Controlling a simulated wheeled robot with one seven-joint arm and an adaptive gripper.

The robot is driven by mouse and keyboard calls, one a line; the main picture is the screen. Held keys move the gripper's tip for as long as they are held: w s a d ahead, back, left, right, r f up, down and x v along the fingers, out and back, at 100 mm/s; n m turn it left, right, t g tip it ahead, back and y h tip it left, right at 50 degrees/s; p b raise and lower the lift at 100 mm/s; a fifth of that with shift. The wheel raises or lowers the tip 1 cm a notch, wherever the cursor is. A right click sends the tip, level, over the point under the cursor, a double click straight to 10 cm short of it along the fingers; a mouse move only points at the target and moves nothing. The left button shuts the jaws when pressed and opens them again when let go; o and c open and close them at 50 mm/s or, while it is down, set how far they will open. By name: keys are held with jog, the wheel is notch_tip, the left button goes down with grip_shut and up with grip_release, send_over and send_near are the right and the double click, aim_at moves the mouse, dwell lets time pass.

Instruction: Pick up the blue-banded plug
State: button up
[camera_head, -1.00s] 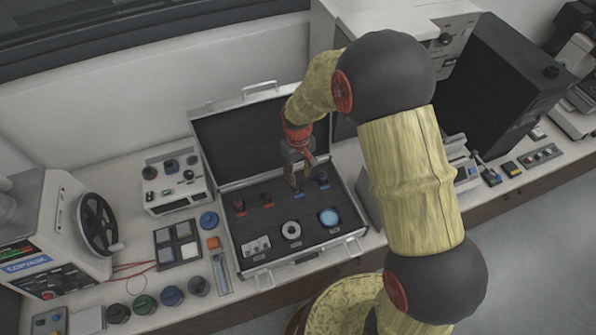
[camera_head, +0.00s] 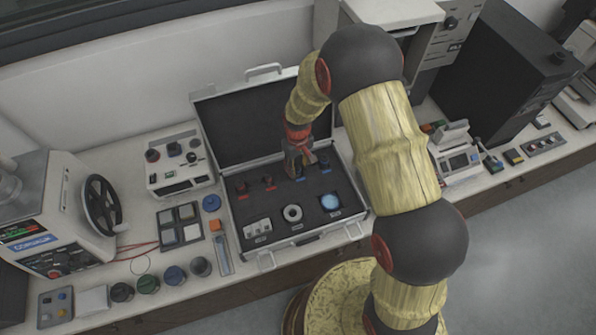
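An open silver case (camera_head: 262,262) with a dark foam insert holds a row of small dark plugs along its back. The two left plugs, (camera_head: 242,187) and (camera_head: 268,181), have red marks at their bases. The right plug (camera_head: 324,162) has a blue mark at its base. Another blue mark (camera_head: 300,179) shows just left of it, below my gripper. My gripper (camera_head: 298,169) points down into the case there. Its fingers overlap the spot above this mark and hide most of what stands there. Whether they touch or hold a plug is too small to tell.
The case lid (camera_head: 245,125) stands open behind my gripper. In the case front lie a white block (camera_head: 257,227), a ring (camera_head: 292,213) and a light-blue disc (camera_head: 330,202). A control box (camera_head: 174,163) stands left of the case, a small instrument (camera_head: 455,158) right.

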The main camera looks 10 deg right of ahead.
jog(key=shift+c, duration=0.8)
jog(key=c, duration=0.7)
grip_shut()
jog(key=shift+r, duration=0.2)
